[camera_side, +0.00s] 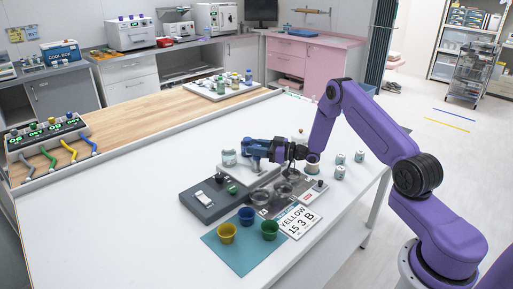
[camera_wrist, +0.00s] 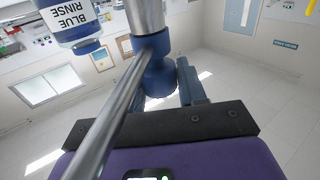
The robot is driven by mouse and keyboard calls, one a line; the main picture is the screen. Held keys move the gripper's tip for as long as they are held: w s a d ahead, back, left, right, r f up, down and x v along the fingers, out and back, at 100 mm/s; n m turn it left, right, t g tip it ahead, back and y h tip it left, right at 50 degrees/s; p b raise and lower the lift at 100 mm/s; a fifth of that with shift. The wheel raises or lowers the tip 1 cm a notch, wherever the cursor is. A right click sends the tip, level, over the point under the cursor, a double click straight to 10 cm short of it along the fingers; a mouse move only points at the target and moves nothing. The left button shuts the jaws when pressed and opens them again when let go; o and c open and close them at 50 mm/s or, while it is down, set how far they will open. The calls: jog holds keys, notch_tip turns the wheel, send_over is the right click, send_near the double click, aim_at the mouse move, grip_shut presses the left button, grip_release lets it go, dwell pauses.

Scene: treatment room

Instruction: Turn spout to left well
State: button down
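A metal spout tube (camera_wrist: 115,115) runs across the wrist view to a blue hub (camera_wrist: 160,76) on an upright metal post (camera_wrist: 146,14). In the side view, blue fixture parts (camera_side: 257,148) stand over a grey base with two round wells (camera_side: 283,189), (camera_side: 260,197). My gripper (camera_side: 283,151) is at the fixture, above the wells. In the wrist view one blue finger (camera_wrist: 190,82) shows right of the hub. The other finger is largely hidden behind the tube, so I cannot tell if they grip the spout.
A dark control box (camera_side: 210,197), yellow (camera_side: 227,233), blue (camera_side: 246,215) and green (camera_side: 269,230) cups, a printed card (camera_side: 299,222) and small jars (camera_side: 340,172) surround the fixture.

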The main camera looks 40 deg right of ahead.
jog(key=shift+m+t+h, duration=0.6)
jog(key=shift+m+h, duration=0.1)
jog(key=shift+h, duration=0.4)
jog(key=c, duration=0.7)
grip_release()
jog(key=shift+c, duration=0.2)
jog(key=v, duration=1.7)
jog(key=shift+s, duration=0.2)
jog(key=shift+d, duration=0.15)
